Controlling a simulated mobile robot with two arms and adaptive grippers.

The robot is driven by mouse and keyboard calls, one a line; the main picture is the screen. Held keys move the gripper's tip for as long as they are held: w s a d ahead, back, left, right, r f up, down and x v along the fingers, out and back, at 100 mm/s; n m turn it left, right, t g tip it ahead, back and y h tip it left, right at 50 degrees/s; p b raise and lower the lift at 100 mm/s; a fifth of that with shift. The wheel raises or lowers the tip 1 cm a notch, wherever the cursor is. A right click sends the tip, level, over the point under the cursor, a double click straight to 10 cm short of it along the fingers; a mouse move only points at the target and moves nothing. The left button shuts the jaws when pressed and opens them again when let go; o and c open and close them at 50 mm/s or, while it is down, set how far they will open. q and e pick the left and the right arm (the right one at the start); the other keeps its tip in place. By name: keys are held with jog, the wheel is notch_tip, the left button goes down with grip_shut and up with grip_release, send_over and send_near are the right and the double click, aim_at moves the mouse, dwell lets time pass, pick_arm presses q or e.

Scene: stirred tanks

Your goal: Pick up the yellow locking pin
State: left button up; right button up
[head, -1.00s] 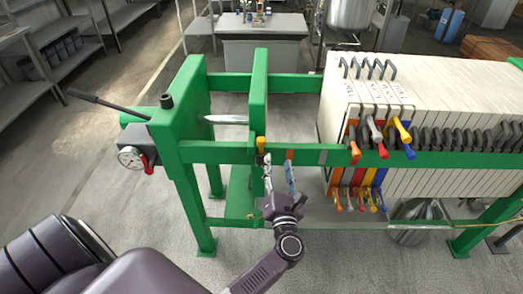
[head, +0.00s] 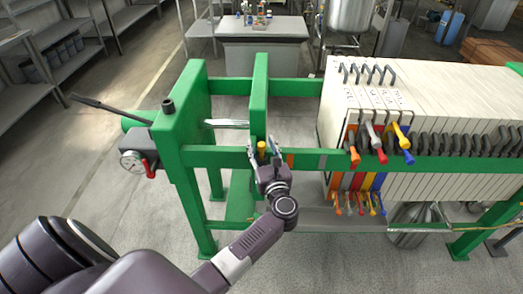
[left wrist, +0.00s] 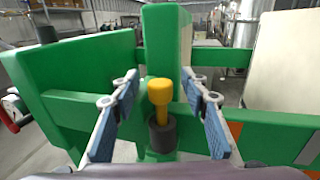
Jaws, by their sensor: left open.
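The yellow locking pin (left wrist: 161,93) stands upright in a dark collar (left wrist: 162,136) by the green rail, in front of the green upright plate. In the head view the pin (head: 261,147) shows small, between the fingers of my left gripper (head: 264,152). In the left wrist view my left gripper (left wrist: 160,105) is open, with one blue-padded finger on each side of the pin. Gaps show between the pin and both fingers. My right gripper is in neither view.
The green press frame (head: 185,130) runs across the view. To the right hang cream plates (head: 440,90) with coloured handles (head: 377,143). A pressure gauge (head: 131,160) with a red lever is at the left. Grey floor lies in front.

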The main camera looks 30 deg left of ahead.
pick_arm(q)
jog(key=shift+c, duration=0.5)
grip_shut()
jog(key=shift+r, duration=0.1)
